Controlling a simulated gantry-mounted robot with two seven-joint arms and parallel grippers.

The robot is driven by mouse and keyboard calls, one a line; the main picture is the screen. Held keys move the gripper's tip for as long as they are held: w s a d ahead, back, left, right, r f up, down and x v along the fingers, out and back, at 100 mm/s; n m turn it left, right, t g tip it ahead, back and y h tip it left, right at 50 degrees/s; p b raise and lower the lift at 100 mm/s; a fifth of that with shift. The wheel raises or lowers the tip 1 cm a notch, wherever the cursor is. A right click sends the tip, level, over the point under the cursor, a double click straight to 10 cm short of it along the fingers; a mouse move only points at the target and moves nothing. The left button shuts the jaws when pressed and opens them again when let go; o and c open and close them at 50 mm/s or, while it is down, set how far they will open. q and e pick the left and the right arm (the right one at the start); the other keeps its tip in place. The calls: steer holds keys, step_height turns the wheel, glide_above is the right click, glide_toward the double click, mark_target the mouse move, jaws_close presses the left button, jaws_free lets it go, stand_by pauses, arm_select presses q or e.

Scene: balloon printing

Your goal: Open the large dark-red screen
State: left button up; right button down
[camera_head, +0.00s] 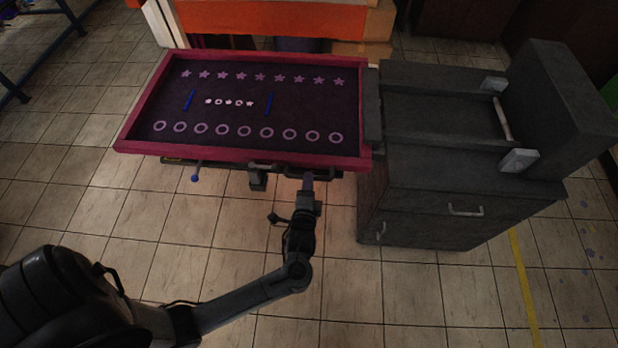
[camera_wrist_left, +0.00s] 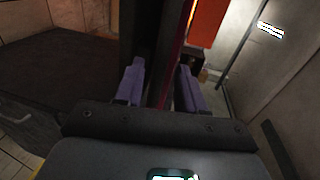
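The large dark-red screen (camera_head: 240,153) lies flat, a wide tray-like frame around a dark panel with rows of pink stars and rings. A dark handle (camera_head: 322,174) is on its front edge, right of the middle. My left gripper (camera_head: 307,183) is at this front edge, by the handle. In the left wrist view, the two purple fingers of my left gripper (camera_wrist_left: 160,88) stand apart. A dark bar and the screen's thin red edge (camera_wrist_left: 176,70) show between and beyond them. Contact with the handle cannot be made out. My right gripper is not in view.
A dark grey cabinet (camera_head: 450,190) with drawers stands close to the screen's right side. An orange-topped wooden structure (camera_head: 270,18) is behind the screen. A blue rail (camera_head: 40,50) is at the far left. Tiled floor in front is clear.

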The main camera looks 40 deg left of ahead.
arm_select(q)
steer(key=shift+x, duration=1.6)
steer(key=shift+c, duration=0.2)
jaws_close()
